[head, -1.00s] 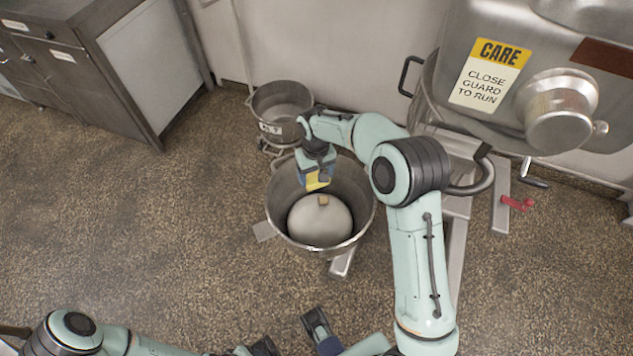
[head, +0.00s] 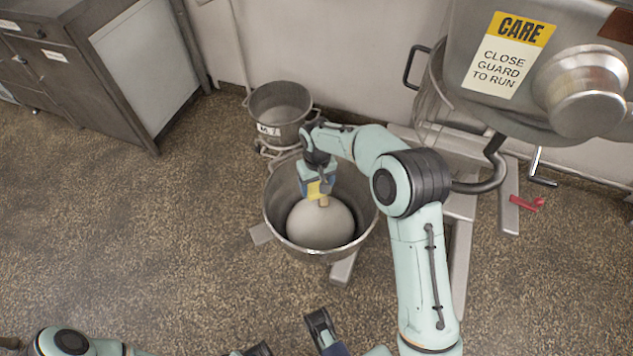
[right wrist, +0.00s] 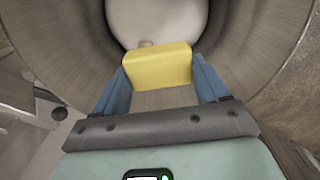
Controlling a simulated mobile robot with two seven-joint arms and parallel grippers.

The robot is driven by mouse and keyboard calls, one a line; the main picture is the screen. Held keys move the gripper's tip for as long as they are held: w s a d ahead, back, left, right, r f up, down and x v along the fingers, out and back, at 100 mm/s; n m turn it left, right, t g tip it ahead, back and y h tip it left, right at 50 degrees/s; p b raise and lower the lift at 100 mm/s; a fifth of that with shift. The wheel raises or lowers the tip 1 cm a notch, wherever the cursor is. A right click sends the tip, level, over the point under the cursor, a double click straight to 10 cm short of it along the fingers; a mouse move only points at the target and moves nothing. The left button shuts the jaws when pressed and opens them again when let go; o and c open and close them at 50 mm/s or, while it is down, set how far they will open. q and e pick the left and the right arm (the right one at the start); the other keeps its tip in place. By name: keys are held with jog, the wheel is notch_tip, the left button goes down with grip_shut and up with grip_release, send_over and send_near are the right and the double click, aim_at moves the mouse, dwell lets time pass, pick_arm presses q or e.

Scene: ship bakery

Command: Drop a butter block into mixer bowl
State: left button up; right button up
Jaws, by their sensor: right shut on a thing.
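My right gripper (head: 318,187) is shut on a yellow butter block (head: 314,190). It holds the block inside the mouth of the metal mixer bowl (head: 285,235), above the pale rounded mass (head: 320,224) in it. In the right wrist view the butter block (right wrist: 157,66) sits between the two blue fingers, with the pale mass (right wrist: 155,18) beyond and the bowl wall (right wrist: 240,45) around. A small tan piece (head: 323,202) shows by the pale mass, partly behind the block in the wrist view. My left arm shows at the bottom edge; its jaw opening is unclear.
A smaller metal pot (head: 280,105) stands behind the bowl. The mixer (head: 540,80) with its care sign is at the upper right, with a red-handled part (head: 527,203) below. A steel cabinet (head: 110,75) stands upper left. The floor at left is clear.

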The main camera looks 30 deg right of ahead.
jog(key=o, duration=1.1)
jog(key=shift+r, duration=0.1)
pick_arm(q)
jog(key=s+r+p, duration=0.1)
jog(key=s+r+g+p, duration=0.1)
jog(key=shift+s+d+r+p, duration=0.2)
jog(key=shift+d+r+p, duration=0.15)
pick_arm(e)
notch_tip(320, 180, up, 13)
jog(key=shift+r, duration=0.15)
